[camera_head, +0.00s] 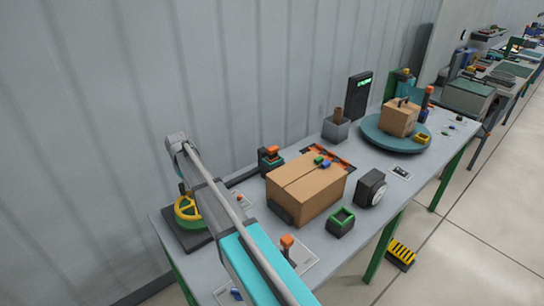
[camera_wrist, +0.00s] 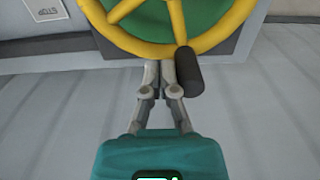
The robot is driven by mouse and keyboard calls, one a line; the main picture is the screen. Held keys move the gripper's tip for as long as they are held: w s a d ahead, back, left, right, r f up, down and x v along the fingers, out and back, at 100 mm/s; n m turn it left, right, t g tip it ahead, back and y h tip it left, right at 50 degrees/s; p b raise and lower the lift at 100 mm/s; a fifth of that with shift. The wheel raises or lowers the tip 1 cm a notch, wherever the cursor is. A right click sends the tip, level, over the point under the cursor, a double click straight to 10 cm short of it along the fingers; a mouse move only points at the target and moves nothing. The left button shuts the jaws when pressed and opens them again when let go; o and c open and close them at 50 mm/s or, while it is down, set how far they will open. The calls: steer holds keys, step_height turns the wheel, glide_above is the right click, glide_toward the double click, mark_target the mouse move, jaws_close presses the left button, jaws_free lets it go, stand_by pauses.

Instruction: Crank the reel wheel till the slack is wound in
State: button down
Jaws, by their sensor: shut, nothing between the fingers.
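The reel wheel has a yellow rim and spokes (camera_wrist: 232,40) over a green disc (camera_wrist: 205,14), at the top of the wrist view. A dark cylindrical crank handle (camera_wrist: 189,72) sticks out from its rim. In the head view the yellow wheel (camera_head: 183,211) sits at the near left end of the table, partly behind my arm. My gripper (camera_wrist: 160,66) is shut with nothing held. Its fingertips show just below the rim, to the left of the handle. Whether they touch the rim or handle, I cannot tell. Any slack line is not visible.
The table (camera_head: 345,200) runs along a grey wall. A cardboard box (camera_head: 305,190) stands right of my arm, with a green-rimmed bin (camera_head: 341,221) and an orange-topped joystick (camera_head: 287,245) nearby. A round turntable (camera_head: 372,132) carries another box farther back.

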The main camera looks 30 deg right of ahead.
mark_target(180, 213)
steer(key=shift+s+a, duration=0.1)
steer(key=shift+a, duration=1.1)
steer(key=shift+s+a, duration=1.1)
steer(key=shift+a, duration=0.3)
steer(key=shift+s, duration=0.15)
steer(key=shift+s+a, duration=0.35)
steer(key=shift+s, duration=0.45)
steer(key=shift+s+a, duration=0.35)
steer(key=shift+s, duration=0.4)
steer(key=shift+s, duration=0.1)
steer(key=shift+s+d, duration=0.15)
steer(key=shift+s, duration=0.7)
steer(key=shift+s+d, duration=0.1)
steer(key=shift+s, duration=0.75)
steer(key=shift+r, duration=0.1)
